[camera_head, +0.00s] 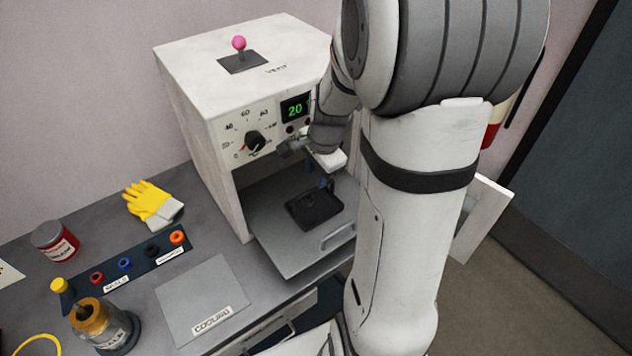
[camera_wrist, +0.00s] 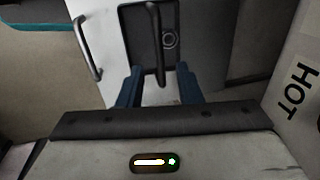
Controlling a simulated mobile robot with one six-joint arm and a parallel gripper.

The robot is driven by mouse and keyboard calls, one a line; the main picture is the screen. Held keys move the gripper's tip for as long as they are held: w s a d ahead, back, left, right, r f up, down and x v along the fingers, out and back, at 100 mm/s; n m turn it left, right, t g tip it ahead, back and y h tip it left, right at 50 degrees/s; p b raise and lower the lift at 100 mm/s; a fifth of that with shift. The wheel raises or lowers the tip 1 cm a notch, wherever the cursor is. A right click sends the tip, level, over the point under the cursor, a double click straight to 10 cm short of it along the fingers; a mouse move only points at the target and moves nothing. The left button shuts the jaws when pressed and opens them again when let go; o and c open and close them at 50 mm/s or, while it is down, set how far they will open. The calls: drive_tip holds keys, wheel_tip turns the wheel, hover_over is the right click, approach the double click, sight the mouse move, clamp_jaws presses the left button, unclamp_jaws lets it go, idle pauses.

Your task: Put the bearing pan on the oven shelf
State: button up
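The bearing pan (camera_head: 312,211) is a small dark rectangular tray. It appears to rest on the grey oven shelf (camera_head: 285,258), which sticks out of the white oven's opening. In the wrist view the pan (camera_wrist: 133,40) shows an upright bar handle and a small ring, likely a bearing, inside. My gripper (camera_head: 322,184) is just above the pan. In the wrist view, the blue fingers of my gripper (camera_wrist: 158,76) stand apart on both sides of the handle, with gaps beside it. My arm hides part of the shelf and the oven's right side.
The oven (camera_head: 205,110) has a dial, a display reading 20 and a pink-knobbed lever on top. Its door (camera_head: 483,218) stands open at the right. A cooling plate (camera_head: 205,290), yellow glove (camera_head: 150,200), red jar (camera_head: 55,241) and amber bottle (camera_head: 103,325) are on the bench.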

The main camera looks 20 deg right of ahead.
drive_tip(key=s+a+r+n, duration=0.4)
drive_tip(key=s+r+n, duration=0.1)
drive_tip(key=s+n, duration=0.2)
drive_tip(key=s+a+r+n, duration=0.5)
drive_tip(key=s+n, duration=0.2)
drive_tip(key=n, duration=0.1)
drive_tip(key=shift+s+r+n+t, duration=0.25)
drive_tip(key=shift+n+t, duration=0.15)
drive_tip(key=shift+c, duration=0.4)
